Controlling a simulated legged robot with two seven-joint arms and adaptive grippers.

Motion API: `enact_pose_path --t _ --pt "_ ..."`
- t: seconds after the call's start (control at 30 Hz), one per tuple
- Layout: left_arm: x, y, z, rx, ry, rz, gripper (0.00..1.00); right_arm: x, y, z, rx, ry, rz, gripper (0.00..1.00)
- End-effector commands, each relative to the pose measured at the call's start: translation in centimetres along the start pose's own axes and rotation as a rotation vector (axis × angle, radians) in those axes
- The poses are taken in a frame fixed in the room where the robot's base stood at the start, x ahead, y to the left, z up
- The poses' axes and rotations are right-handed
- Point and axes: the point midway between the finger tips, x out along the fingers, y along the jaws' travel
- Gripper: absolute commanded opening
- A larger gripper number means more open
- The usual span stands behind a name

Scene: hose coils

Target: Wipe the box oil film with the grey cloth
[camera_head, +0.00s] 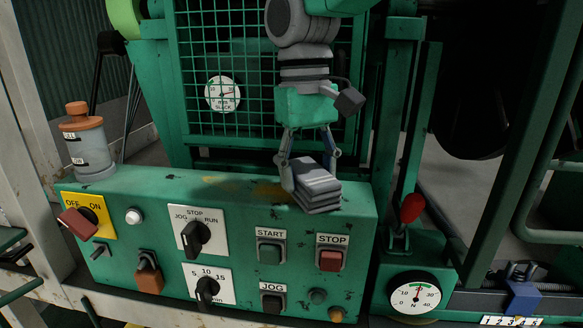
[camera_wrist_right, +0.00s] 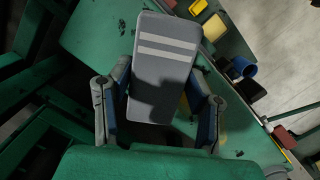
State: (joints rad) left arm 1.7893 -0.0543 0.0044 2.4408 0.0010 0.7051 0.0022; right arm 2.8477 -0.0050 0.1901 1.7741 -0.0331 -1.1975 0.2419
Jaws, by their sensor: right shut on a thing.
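The grey cloth (camera_head: 318,190) is a folded pad with paler stripes, at the right part of the top of the green control box (camera_head: 130,188). My right gripper (camera_head: 309,172) comes down from above and is shut on the cloth. In the right wrist view the cloth (camera_wrist_right: 160,85) lies between the two fingers of my right gripper (camera_wrist_right: 157,105). The cloth looks low over the box top; I cannot tell if it touches. A yellow-brown oil film (camera_head: 262,189) shows on the box top just left of the cloth. The cloth and gripper may hide part of it. My left gripper is not in view.
An oil bottle (camera_head: 88,145) with an orange cap stands at the left end of the box. Switches and buttons cover the front panel. A red-knobbed lever (camera_head: 411,208) stands to the right, above a gauge (camera_head: 413,293). A green mesh guard (camera_head: 250,110) is behind the box.

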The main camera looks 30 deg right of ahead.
Motion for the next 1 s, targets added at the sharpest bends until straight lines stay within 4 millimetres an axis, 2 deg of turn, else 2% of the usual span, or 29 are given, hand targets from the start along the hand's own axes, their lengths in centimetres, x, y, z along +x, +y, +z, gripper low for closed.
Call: enact_pose_path --t 0.13,0.43,0.77,1.0 --pt "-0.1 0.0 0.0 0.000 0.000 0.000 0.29 0.0 0.5 0.2 0.000 0.001 -0.003 0.23" --pt "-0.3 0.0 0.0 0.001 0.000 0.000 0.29 0.0 0.0 0.1 0.001 0.000 0.001 0.23" --pt "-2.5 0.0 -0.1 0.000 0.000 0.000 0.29 -0.4 -2.4 -1.4 0.000 -0.001 0.001 0.23" --pt "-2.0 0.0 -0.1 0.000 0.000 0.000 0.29 -0.3 -4.0 -2.5 0.001 0.002 0.000 0.23"
